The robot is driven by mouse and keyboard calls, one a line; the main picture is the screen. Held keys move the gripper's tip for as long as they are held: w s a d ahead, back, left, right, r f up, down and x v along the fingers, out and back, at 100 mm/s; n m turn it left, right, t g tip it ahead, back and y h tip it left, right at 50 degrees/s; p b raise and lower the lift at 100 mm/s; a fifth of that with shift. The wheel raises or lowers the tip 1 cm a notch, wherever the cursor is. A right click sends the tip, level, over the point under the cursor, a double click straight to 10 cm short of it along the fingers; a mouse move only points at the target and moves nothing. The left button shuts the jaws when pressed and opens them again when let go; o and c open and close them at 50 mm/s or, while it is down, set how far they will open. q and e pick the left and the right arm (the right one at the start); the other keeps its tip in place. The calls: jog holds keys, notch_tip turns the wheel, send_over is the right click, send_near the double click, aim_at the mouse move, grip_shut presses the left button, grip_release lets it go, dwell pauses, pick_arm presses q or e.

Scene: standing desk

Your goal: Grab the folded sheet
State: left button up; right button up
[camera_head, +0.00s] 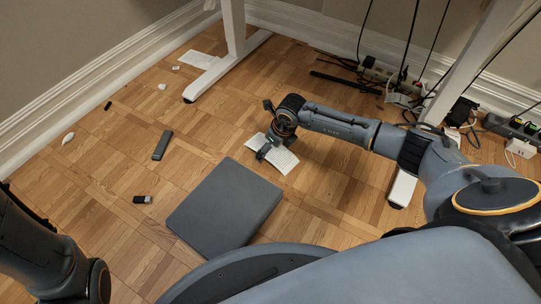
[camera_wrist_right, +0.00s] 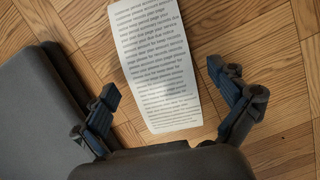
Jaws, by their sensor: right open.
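A white printed sheet (camera_head: 284,161), narrow like a folded page, lies on the wooden floor. In the right wrist view the sheet (camera_wrist_right: 158,60) shows lines of dark text and lies between and ahead of the fingers. My right gripper (camera_head: 264,152) is low over the sheet and hides part of it in the head view. In the right wrist view the gripper (camera_wrist_right: 162,82) is open, one finger on each side of the sheet, with nothing held. Whether the fingertips touch the floor I cannot tell. My left arm shows at the lower left, but its gripper is out of view.
A grey flat pad (camera_head: 225,205) lies close beside the sheet. Another white paper (camera_head: 199,60) lies near the desk leg (camera_head: 228,66). Cables and power strips (camera_head: 385,72) are at the back right.

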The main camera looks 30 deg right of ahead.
jog(key=c, duration=0.9)
jog(key=shift+o, duration=0.2)
jog(key=shift+r, duration=0.1)
